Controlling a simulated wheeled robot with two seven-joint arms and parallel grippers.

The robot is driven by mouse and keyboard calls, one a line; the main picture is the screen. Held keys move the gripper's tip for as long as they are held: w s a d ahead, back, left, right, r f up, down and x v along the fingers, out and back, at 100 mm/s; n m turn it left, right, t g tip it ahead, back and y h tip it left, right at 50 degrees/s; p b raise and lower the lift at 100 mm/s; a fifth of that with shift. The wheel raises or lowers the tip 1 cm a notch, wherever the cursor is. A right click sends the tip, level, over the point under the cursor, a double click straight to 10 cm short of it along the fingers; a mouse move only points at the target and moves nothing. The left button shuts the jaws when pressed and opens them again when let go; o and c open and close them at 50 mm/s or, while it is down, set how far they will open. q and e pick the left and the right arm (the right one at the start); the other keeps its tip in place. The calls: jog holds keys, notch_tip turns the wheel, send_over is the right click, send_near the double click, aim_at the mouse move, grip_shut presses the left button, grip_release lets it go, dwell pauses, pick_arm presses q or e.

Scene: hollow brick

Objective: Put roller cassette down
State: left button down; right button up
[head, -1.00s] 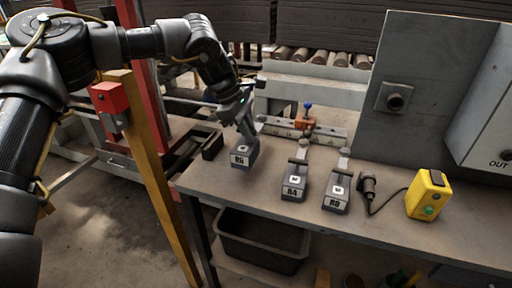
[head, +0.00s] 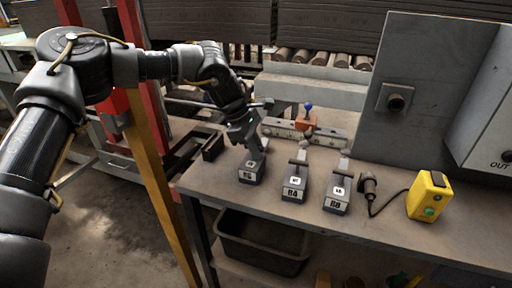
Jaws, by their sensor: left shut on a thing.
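The left of several grey roller cassettes (head: 251,172) is upright on the grey table, or just over it; I cannot tell if its base touches. My left gripper (head: 258,148) is shut on its upper part. Its white label faces me. A second cassette marked R4 (head: 294,188) and a third cassette (head: 337,199) stand to its right, apart from it. My right gripper is not in view.
The table (head: 400,235) has free room at its front. A yellow box (head: 428,197) and a dark corded tool (head: 369,188) are on the right. A rail with an orange block (head: 306,121) lies behind the cassettes. A dark bin (head: 263,240) is under the table.

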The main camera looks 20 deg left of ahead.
pick_arm(q)
jog(key=c, duration=1.4)
grip_release()
jog(key=shift+r, duration=0.1)
